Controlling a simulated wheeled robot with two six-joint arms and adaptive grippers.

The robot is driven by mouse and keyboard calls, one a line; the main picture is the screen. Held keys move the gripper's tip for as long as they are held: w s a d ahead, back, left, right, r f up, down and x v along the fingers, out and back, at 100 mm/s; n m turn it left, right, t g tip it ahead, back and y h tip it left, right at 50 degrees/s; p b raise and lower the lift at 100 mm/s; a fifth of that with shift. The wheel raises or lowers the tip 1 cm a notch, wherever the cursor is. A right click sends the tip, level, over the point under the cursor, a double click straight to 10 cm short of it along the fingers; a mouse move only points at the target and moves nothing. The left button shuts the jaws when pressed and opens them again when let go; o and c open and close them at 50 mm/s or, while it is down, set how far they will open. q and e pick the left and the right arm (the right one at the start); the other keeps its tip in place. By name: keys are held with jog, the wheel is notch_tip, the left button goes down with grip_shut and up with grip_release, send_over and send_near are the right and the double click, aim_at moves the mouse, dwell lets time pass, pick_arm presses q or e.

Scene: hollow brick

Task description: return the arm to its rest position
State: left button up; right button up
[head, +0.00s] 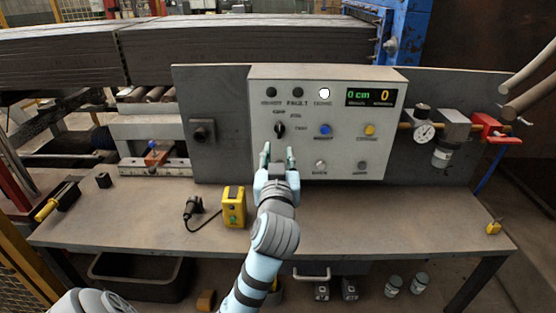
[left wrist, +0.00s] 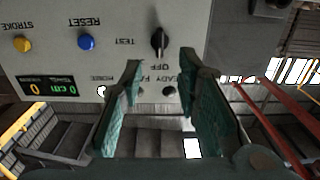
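My left gripper (head: 278,153) is in front of the light grey control panel (head: 335,85), just below the black selector knob (head: 280,128). In the left wrist view my left gripper (left wrist: 162,62) has its two teal fingers spread, with nothing between them. The black knob (left wrist: 159,42) shows there beyond the fingertips, apart from them as far as I can tell. My left arm reaches up over the table's front edge. My right gripper is not in view.
The panel has a blue button (head: 325,130), a yellow button (head: 369,130), a lit white lamp (head: 324,93) and a display (head: 371,97) reading 0 cm and 0. A yellow box (head: 234,207) stands on the table (head: 350,215), left of my arm. A gauge (head: 424,133) is at right.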

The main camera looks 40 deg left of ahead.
pick_arm(q)
jog(key=shift+v, duration=1.2)
